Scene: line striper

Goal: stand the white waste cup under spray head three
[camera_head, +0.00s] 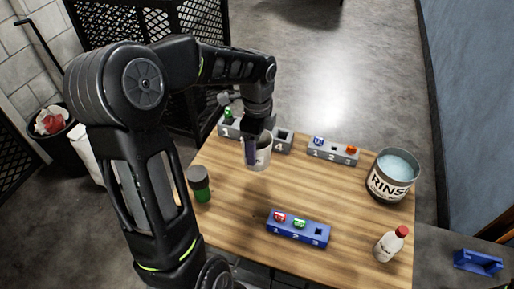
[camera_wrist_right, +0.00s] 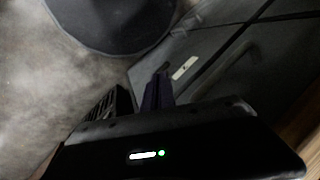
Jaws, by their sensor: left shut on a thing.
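The white waste cup (camera_head: 263,158) is at the back left of the wooden table, just in front of a long grey block (camera_head: 283,146). My left gripper (camera_head: 252,150) is shut on the cup from above, and its fingers cover part of it. I cannot tell whether the cup touches the table. The grey block shows the numbers 1 and 4; my arm hides its middle. No spray head can be made out for sure. My right gripper (camera_wrist_right: 158,92) shows only in the right wrist view, dark and seemingly empty, away from the tabletop.
A shorter grey block (camera_head: 333,157) and a blue block (camera_head: 297,232), both numbered 1 to 3, hold coloured pieces. A RINSE bucket (camera_head: 391,178), a red-capped bottle (camera_head: 390,246) and a dark green-based jar (camera_head: 199,185) stand around. The table's middle (camera_head: 300,190) is clear.

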